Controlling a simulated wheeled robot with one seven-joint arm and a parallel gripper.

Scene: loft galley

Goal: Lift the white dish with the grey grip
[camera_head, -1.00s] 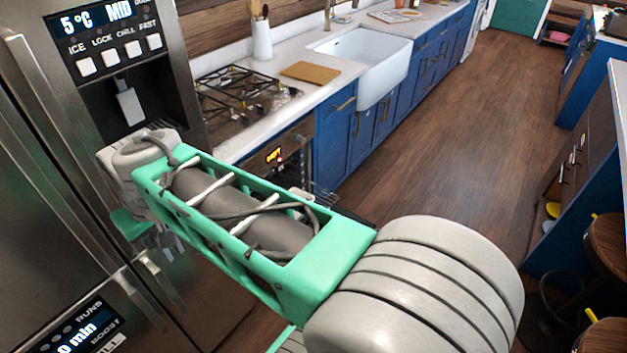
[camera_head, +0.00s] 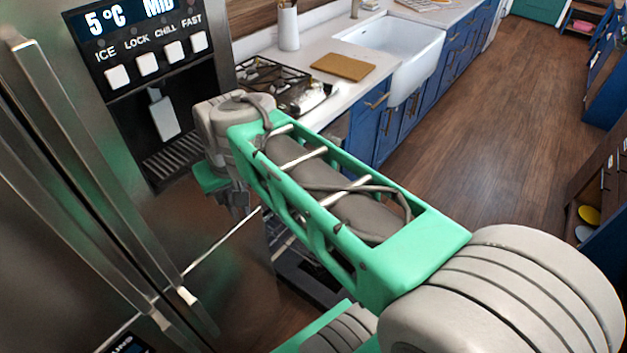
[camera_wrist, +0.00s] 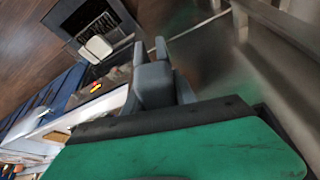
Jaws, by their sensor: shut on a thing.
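A pale, rounded-square thing (camera_wrist: 97,48), which looks like the white dish, lies in a dark frame at the upper left of the wrist view. A grey grip on it cannot be made out. In the head view I cannot pick the dish out; my arm covers much of that area. My gripper (camera_wrist: 150,52) points toward the top of the wrist view, with a grey block (camera_wrist: 153,84) between its fingers; I cannot tell what this block belongs to. The pale thing appears apart from the fingers. In the head view my gripper (camera_head: 238,205) hangs by the fridge front.
The steel fridge (camera_head: 60,200) with long handles stands close at left. The open oven (camera_head: 305,275) shows partly below my arm. The gas hob (camera_head: 262,78), wooden board (camera_head: 343,66) and white sink (camera_head: 395,50) line the counter. The wooden floor (camera_head: 470,150) is clear at right.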

